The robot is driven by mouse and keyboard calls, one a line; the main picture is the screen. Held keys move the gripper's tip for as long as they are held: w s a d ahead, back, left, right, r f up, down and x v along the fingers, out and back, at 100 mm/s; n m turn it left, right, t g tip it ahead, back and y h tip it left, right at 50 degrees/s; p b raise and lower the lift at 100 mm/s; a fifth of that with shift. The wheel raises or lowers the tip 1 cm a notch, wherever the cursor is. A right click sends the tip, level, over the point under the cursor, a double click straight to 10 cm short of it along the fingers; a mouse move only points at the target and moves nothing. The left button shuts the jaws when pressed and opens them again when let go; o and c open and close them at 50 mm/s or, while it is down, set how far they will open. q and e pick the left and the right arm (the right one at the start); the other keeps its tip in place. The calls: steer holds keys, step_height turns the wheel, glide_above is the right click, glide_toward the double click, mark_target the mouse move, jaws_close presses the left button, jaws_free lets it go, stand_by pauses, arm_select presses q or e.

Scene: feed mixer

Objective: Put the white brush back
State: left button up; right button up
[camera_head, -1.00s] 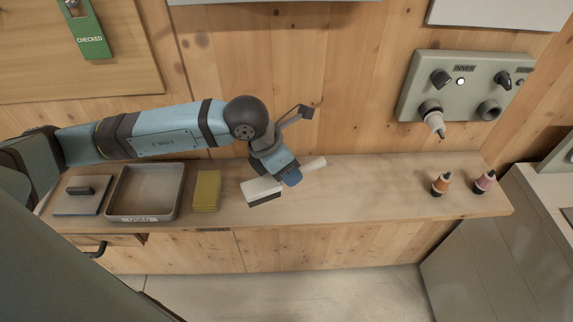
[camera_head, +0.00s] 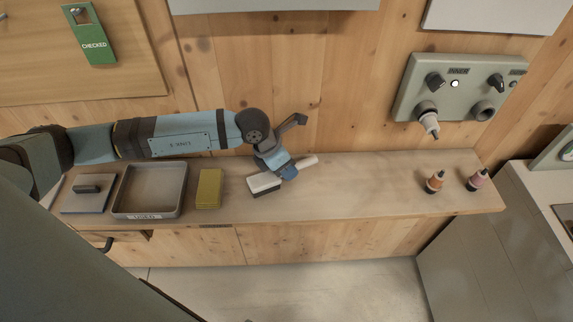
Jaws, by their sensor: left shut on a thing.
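The white brush (camera_head: 264,182) is on or just above the wooden counter, right of the yellow block. It has a white head with a dark underside at its left end, and a pale handle (camera_head: 307,162) pointing up and right. My left gripper (camera_head: 288,171) is shut on the brush between head and handle; the fingers hide that part. Whether the brush touches the counter I cannot tell. My right gripper is not in view.
A grey tray with a label (camera_head: 182,207) and a flat lid with a dark handle (camera_head: 87,190) stand left of the yellow block (camera_head: 208,189). Two small bottles (camera_head: 435,182) (camera_head: 477,180) stand at the right. A knob panel (camera_head: 455,90) is on the wall. The counter's middle right is clear.

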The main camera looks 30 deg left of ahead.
arm_select(q)
steer(key=o, duration=0.4)
steer(key=shift+f, duration=0.2)
steer(key=o, duration=0.4)
steer(key=shift+r, duration=0.1)
steer(key=shift+o, duration=0.2)
steer(key=shift+r, duration=0.1)
steer(key=shift+r, duration=0.25)
steer(key=b+v, duration=0.1)
steer(key=v, duration=1)
steer(key=shift+s+r+b, duration=0.2)
steer(key=shift+b, duration=0.1)
steer(key=shift+a, duration=0.1)
